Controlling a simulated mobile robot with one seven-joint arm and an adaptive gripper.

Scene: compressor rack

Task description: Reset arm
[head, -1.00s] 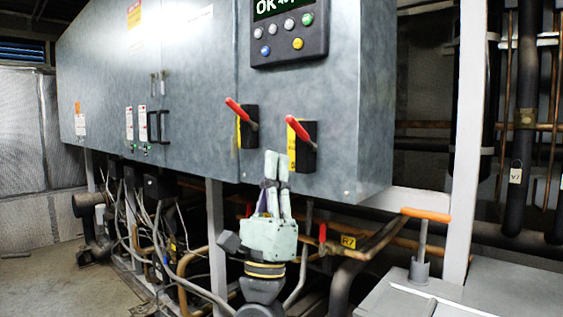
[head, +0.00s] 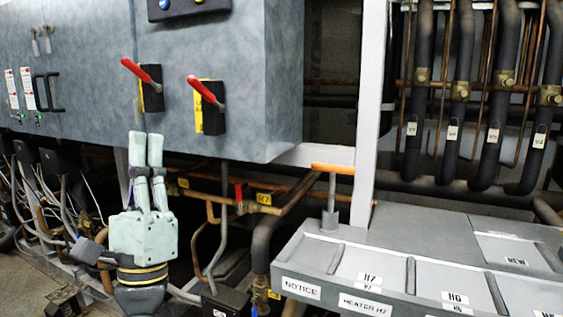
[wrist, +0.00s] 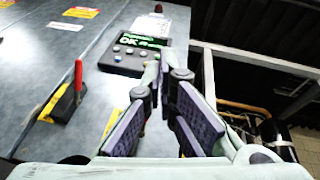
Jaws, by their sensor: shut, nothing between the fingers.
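My gripper (head: 147,140) points upward in front of the grey cabinet (head: 80,95) in the head view, below and left of the two red-handled switches. Its fingers are close together with nothing between them. In the wrist view the dark finger pads (wrist: 160,125) show at the bottom middle. The left red lever (head: 141,71) and the right red lever (head: 206,94) both slant up to the left on the cabinet front. The gripper looks apart from both, though depth is hard to judge.
A control panel (wrist: 134,54) reading OK sits on the cabinet. An orange-handled valve (head: 332,169) stands at the bench (head: 300,250) on the right. Copper and dark pipes (head: 486,90) run behind. Loose cables (head: 60,190) hang at the lower left.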

